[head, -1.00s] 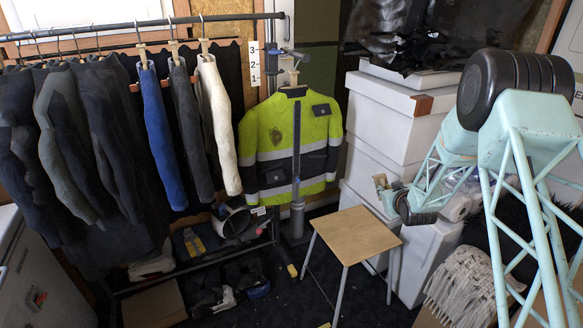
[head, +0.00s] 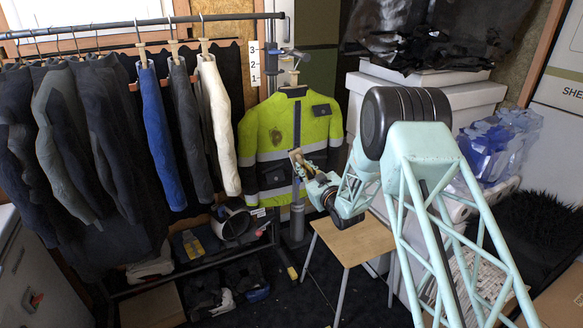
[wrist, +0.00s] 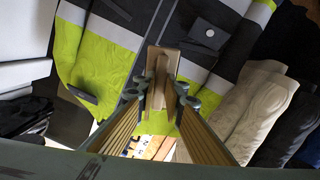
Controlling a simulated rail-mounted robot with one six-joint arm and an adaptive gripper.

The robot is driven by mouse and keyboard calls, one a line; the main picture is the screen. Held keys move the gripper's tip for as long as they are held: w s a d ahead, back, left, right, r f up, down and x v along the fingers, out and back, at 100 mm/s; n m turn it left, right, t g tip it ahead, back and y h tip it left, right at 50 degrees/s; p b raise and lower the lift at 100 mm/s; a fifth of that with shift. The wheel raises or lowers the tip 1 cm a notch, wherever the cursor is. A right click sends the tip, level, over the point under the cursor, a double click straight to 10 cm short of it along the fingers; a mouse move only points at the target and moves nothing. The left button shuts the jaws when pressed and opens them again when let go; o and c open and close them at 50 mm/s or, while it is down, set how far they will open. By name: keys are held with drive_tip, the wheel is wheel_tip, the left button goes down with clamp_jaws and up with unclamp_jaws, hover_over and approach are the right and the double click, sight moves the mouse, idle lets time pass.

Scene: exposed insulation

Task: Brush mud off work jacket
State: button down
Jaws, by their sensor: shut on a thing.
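The work jacket (head: 262,135) is yellow-green and black with pale stripes. It hangs upright on a stand in the head view. My gripper (head: 304,168) is in front of the jacket's lower right part, shut on a wooden brush (head: 296,157). In the wrist view the brush (wrist: 165,60) stands between the fingers of my gripper (wrist: 163,92), with the jacket (wrist: 92,55) behind it. I cannot tell whether the brush touches the jacket. The bristles are not clear to see.
A small wooden stool (head: 355,242) stands below my gripper. Dark, blue and white garments (head: 218,120) hang on a rail to the left. A low shelf (head: 200,262) with boots and gear is beneath. White boxes (head: 420,90) stand behind my arm at the right.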

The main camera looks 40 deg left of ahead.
drive_tip(key=shift+n+g+y, duration=0.3)
drive_tip(key=shift+n+y, duration=0.1)
drive_tip(key=s+a, duration=0.1)
drive_tip(key=s+a+r, duration=0.1)
drive_tip(key=s+a, duration=0.1)
drive_tip(key=shift+s+a, duration=0.2)
drive_tip(key=shift+a, duration=0.05)
drive_tip(key=shift+w+a, duration=0.1)
drive_tip(key=shift+p+x, duration=0.3)
drive_tip(key=shift+x, duration=2.5)
drive_tip(key=shift+b+x, duration=0.5)
drive_tip(key=shift+x, duration=0.45)
drive_tip(key=shift+r, duration=0.2)
drive_tip(key=shift+r, duration=1.6)
drive_tip(key=shift+r, duration=0.15)
